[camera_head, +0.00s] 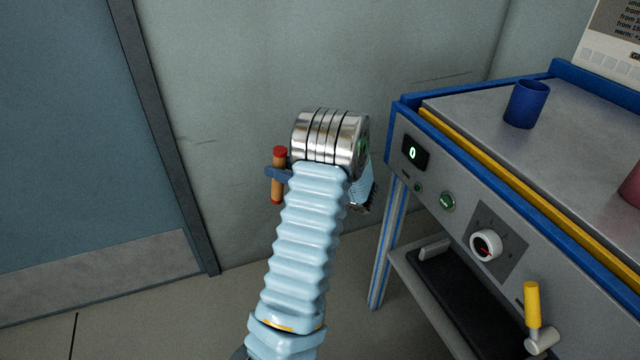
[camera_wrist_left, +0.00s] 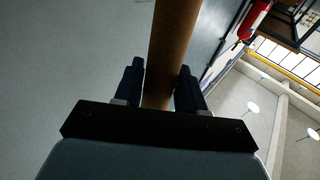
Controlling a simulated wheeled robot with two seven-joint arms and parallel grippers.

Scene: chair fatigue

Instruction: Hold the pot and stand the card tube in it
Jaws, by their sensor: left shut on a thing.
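My left gripper (camera_wrist_left: 161,92) is shut on the card tube (camera_wrist_left: 172,45), a brown cylinder that runs between its two dark fingers in the left wrist view. In the head view the card tube (camera_head: 278,177) is upright with red ends, held in the air left of my wrist. The left gripper (camera_head: 277,174) there is mostly hidden behind my arm. A blue pot (camera_head: 526,104) stands upright on the bench top at the right, apart from the tube. My right gripper is not in view.
The bench (camera_head: 470,120) has a blue raised edge and a front panel with a display (camera_head: 413,153), a white knob (camera_head: 486,245) and a yellow-handled lever (camera_head: 532,305). A reddish object (camera_head: 632,188) is cut off at the right edge. A door (camera_head: 60,130) is at left.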

